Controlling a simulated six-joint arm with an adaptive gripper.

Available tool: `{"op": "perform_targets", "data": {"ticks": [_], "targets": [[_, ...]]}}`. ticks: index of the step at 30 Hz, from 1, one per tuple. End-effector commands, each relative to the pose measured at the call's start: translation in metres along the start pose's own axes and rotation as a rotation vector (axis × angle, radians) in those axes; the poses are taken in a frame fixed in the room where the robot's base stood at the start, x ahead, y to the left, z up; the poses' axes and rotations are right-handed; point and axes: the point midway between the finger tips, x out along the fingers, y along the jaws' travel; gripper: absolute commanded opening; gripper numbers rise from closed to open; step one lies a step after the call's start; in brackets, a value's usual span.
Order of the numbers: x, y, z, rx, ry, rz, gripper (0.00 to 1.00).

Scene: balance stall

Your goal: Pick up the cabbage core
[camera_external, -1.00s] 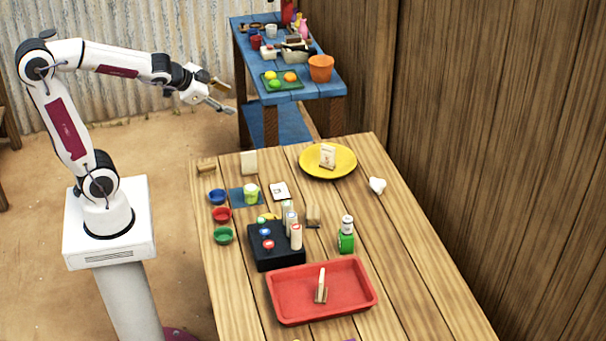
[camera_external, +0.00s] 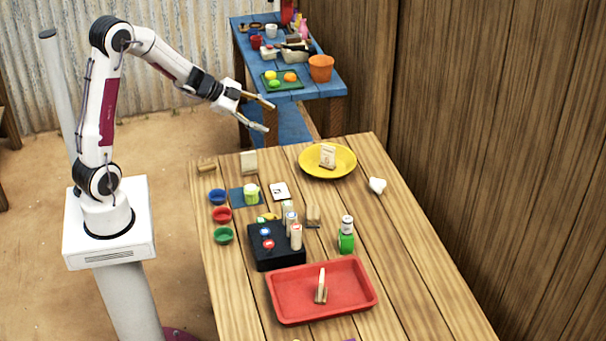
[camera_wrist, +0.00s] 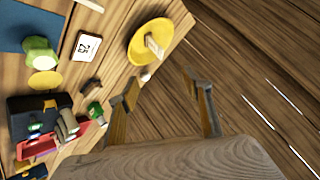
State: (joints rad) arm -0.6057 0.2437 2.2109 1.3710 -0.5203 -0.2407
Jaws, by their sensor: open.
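The pale green, stubby piece on the blue mat (camera_external: 236,200) looks like the cabbage core (camera_external: 251,195). It stands near the table's left side, and it also shows at the upper left of the wrist view (camera_wrist: 40,52). My gripper (camera_external: 268,117) is open and empty, in the air above and beyond the table's far edge, well apart from the core. In the wrist view its two fingers (camera_wrist: 160,78) are spread with nothing between them.
A yellow plate (camera_external: 340,173) with a small block, a white lump (camera_external: 377,185), a black box (camera_external: 275,254) with several bottles, small bowls (camera_external: 222,215) and a red tray (camera_external: 350,308) occupy the table. The table's right front is clear. A blue table (camera_external: 300,93) stands behind.

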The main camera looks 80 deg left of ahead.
Motion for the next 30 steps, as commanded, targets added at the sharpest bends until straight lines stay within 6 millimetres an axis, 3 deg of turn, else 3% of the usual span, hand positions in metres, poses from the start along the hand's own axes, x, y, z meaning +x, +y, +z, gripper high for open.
{"op": "perform_targets", "data": {"ticks": [6,12,21,30], "targets": [[0.020,0.031,0.029,0.009,0.080,0.157,0.49],[0.026,0.068,0.055,-0.007,0.167,0.315,0.49],[0.011,0.126,0.089,-0.074,0.307,0.559,0.49],[-0.006,0.153,0.103,-0.119,0.381,0.679,0.49]]}}
